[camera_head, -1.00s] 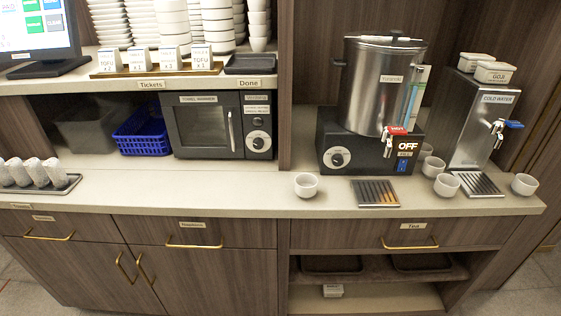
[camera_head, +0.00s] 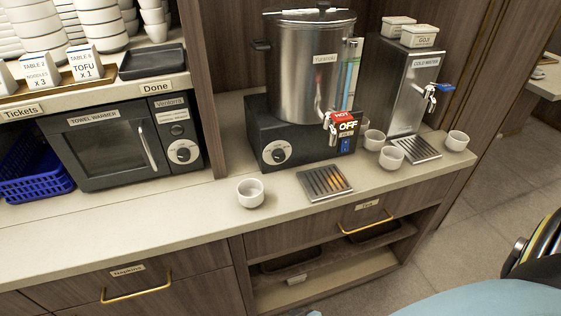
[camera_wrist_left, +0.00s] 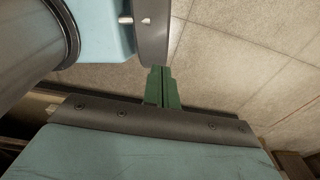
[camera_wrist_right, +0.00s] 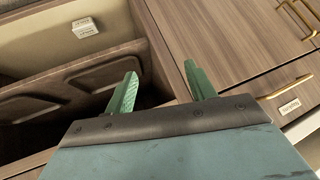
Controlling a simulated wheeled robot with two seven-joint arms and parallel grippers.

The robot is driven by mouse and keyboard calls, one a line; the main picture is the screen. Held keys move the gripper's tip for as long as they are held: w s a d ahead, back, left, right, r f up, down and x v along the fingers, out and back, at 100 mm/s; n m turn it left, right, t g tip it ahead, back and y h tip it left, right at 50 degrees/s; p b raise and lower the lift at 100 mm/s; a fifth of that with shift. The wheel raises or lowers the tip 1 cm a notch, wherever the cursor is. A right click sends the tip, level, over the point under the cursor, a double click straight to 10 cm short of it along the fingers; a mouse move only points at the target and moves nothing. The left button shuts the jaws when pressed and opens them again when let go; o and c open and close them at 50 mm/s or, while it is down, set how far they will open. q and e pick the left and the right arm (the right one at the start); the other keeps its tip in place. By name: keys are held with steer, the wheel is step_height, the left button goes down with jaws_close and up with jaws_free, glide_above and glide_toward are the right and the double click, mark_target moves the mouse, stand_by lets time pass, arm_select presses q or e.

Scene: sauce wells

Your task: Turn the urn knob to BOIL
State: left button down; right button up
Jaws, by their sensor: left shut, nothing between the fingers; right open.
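The steel urn (camera_head: 308,75) stands on a dark base (camera_head: 262,130) on the counter. Its round knob (camera_head: 277,152) is on the base's front face, with a pale dial around it; the dial lettering is too small to read. A red HOT sign and an OFF label (camera_head: 347,126) sit by the urn's tap. My left gripper (camera_wrist_left: 160,75) is shut and empty in the left wrist view, over the floor. My right gripper (camera_wrist_right: 160,82) is open and empty in the right wrist view, before the cabinet front. Neither gripper's fingers show in the head view.
A white cup (camera_head: 250,193) stands before the urn, left of the drip tray (camera_head: 325,183). More cups stand near the cold water dispenser (camera_head: 408,85). The towel warmer (camera_head: 120,140) is at left, with its own knob. The front counter strip is mostly clear.

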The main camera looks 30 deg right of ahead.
mark_target(280, 157)
steer(key=w+d+r+m+t+h, duration=0.1)
steer(key=w+d+r+m+t, duration=0.3)
steer(key=r, duration=0.6)
steer(key=w+d+r+t+h, duration=0.15)
steer(key=w+r, duration=0.35)
steer(key=r, duration=0.5)
steer(key=w+d+r+m+t+h, duration=0.1)
steer(key=w+d+r+m+t, duration=0.25)
steer(key=r, duration=0.65)
steer(key=w+d+m+h, duration=0.1)
steer(key=w+d, duration=0.1)
steer(key=w, duration=0.2)
steer(key=w+d+m+h, duration=0.1)
steer(key=w+d+h, duration=0.1)
steer(key=w, duration=0.3)
steer(key=w+d+r+m+h, duration=0.1)
steer(key=w+d, duration=0.1)
steer(key=w, duration=0.3)
steer(key=shift+w+d+r, duration=0.1)
steer(key=shift+w+d, duration=0.15)
steer(key=shift+d, duration=0.15)
arm_select(q)
steer(key=shift+w, duration=0.15)
arm_select(e)
steer(key=c, duration=1)
arm_select(q)
steer(key=shift+r, duration=0.1)
arm_select(e)
steer(key=shift+o, duration=0.2)
